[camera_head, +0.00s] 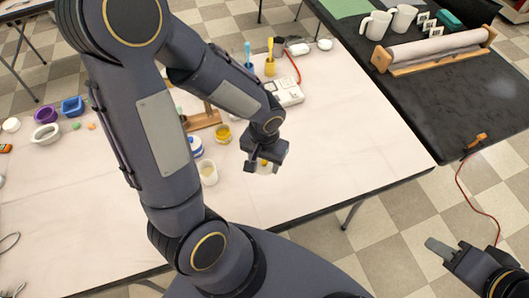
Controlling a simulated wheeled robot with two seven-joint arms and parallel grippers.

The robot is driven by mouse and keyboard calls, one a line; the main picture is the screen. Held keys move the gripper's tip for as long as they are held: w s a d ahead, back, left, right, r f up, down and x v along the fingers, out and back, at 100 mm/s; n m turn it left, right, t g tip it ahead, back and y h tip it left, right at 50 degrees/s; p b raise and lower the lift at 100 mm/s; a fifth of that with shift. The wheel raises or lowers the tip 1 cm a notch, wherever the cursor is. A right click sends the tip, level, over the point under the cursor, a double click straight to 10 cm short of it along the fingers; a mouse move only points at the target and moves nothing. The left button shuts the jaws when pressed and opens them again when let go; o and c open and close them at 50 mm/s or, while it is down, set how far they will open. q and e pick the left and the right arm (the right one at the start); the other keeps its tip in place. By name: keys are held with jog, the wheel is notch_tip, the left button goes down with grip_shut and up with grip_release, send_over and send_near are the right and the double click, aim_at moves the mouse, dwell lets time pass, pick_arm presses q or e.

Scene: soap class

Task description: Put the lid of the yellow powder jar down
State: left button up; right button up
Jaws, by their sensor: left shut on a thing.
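The yellow powder jar (223,134) stands on the pale table, left of my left gripper, with yellow showing at its top. My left gripper (264,167) points down over the table, to the right of the jar and nearer the front edge. It is shut on a small pale and yellow thing (266,163), which looks like the lid; the fingers hide part of it. I cannot tell whether it touches the table. My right gripper (452,258) is low at the right, over the floor, away from the table; its finger gap is not clear.
A blue-banded jar (195,147) and a whitish cup (208,172) stand near the yellow jar. A wooden stand (205,118) and white device (287,92) are behind. The pale table (340,140) is clear to the right. A black table (440,110) adjoins it.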

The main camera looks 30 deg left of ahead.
pick_arm(q)
jog(key=w+a+f, duration=0.1)
jog(key=w+f, duration=0.1)
jog(key=w+a+f+b, duration=0.1)
jog(key=w+f, duration=0.1)
jog(key=w+a+f+b, duration=0.1)
jog(key=w+a+f, duration=0.1)
jog(key=w, duration=0.1)
jog(key=shift+f, duration=0.25)
jog(key=shift+w+a+f, duration=0.2)
jog(key=shift+w+f, duration=0.1)
jog(key=shift+f, duration=0.05)
jog(key=shift+w+a+f, duration=0.1)
jog(key=shift+w+f, duration=0.05)
jog(key=shift+f, duration=0.1)
notch_tip(320, 180, down, 4)
jog(key=b, duration=0.2)
jog(key=shift+w+a+r+b, duration=0.1)
jog(key=shift+w+r+b, duration=0.1)
jog(key=shift+b, duration=0.2)
jog(key=shift+r, duration=0.15)
